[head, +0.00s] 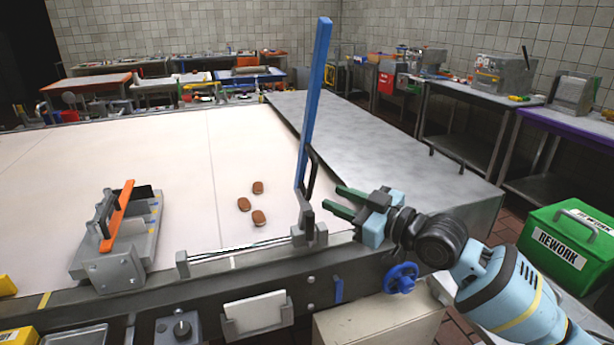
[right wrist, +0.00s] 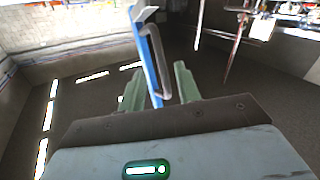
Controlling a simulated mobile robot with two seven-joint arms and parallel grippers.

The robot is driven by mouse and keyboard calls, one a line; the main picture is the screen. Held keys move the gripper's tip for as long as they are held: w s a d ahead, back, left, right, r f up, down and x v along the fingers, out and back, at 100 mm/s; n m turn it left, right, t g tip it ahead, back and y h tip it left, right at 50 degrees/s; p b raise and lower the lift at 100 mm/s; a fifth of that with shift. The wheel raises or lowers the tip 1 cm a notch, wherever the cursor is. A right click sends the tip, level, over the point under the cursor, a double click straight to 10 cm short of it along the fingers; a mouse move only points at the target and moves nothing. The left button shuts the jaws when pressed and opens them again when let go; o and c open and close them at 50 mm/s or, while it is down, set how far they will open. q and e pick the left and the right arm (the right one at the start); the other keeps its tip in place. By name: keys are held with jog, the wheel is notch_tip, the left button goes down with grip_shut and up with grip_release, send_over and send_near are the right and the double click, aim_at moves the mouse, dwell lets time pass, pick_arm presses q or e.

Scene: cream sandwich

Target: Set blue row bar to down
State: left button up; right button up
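The blue row bar (head: 315,95) stands upright, leaning slightly, from a grey hinge bracket at the near edge of the white work surface. A dark loop handle (head: 310,174) is on its lower right side. My right gripper (head: 331,196) has green fingers spread apart, just right of the handle and pointing at it. In the right wrist view the blue bar (right wrist: 149,62) and its grey handle (right wrist: 160,65) appear between the open fingertips (right wrist: 157,80); contact cannot be told. My left gripper is not in view.
Three brown sandwich cookies (head: 244,204) lie on the white surface (head: 150,150). A grey fixture (head: 113,270) with an orange bar (head: 117,215) is at left. A thin rail (head: 240,250) runs left from the hinge. A green REWORK box (head: 566,250) stands at right.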

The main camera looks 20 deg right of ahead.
aim_at(311, 192)
jog(key=x, duration=0.5)
jog(key=r+x, duration=0.1)
jog(key=x, duration=0.1)
jog(key=shift+w+a+p, duration=0.25)
jog(key=shift+p, duration=0.05)
jog(key=shift+f, duration=0.1)
grip_shut()
